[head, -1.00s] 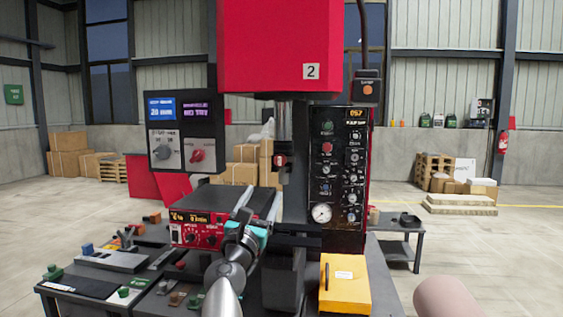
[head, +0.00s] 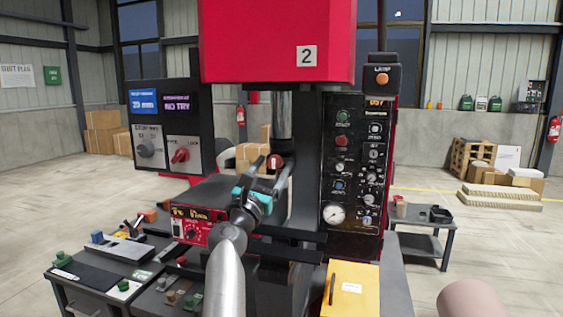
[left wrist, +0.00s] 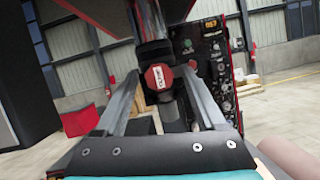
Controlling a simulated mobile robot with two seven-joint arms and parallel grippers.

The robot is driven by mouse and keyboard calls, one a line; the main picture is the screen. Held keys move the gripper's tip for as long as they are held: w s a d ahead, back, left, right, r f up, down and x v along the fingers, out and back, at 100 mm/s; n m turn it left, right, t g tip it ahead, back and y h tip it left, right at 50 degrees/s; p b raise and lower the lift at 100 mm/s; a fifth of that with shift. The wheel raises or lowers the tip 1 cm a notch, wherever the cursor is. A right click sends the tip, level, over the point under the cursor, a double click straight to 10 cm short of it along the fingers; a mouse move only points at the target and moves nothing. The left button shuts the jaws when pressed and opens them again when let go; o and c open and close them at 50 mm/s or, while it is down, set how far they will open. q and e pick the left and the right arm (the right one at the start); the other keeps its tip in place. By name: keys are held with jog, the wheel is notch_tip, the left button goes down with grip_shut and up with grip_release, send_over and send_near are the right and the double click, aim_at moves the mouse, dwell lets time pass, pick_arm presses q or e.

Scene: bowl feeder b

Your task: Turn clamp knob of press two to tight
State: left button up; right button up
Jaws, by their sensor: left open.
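Press two is the red machine (head: 277,40) marked "2". Its clamp knob (head: 274,162) is a small red round knob with a white mark, on the dark ram below the red head. In the left wrist view the red knob (left wrist: 159,76) faces me, with a slanted white label on its front. My left gripper (head: 272,166) is open in front of it, and its fingertips (left wrist: 161,74) show on either side of the knob. I cannot tell whether they touch it. My right gripper is not in view.
A black control panel (head: 352,185) with buttons and a gauge stands right of the ram. A display box (head: 162,120) with a red switch is at left. A red counter unit (head: 192,228) sits below. A yellow box (head: 352,290) lies at front right.

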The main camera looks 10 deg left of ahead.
pick_arm(q)
jog(key=shift+w, duration=0.1)
jog(key=shift+r, duration=0.1)
jog(key=shift+c, duration=0.8)
grip_shut()
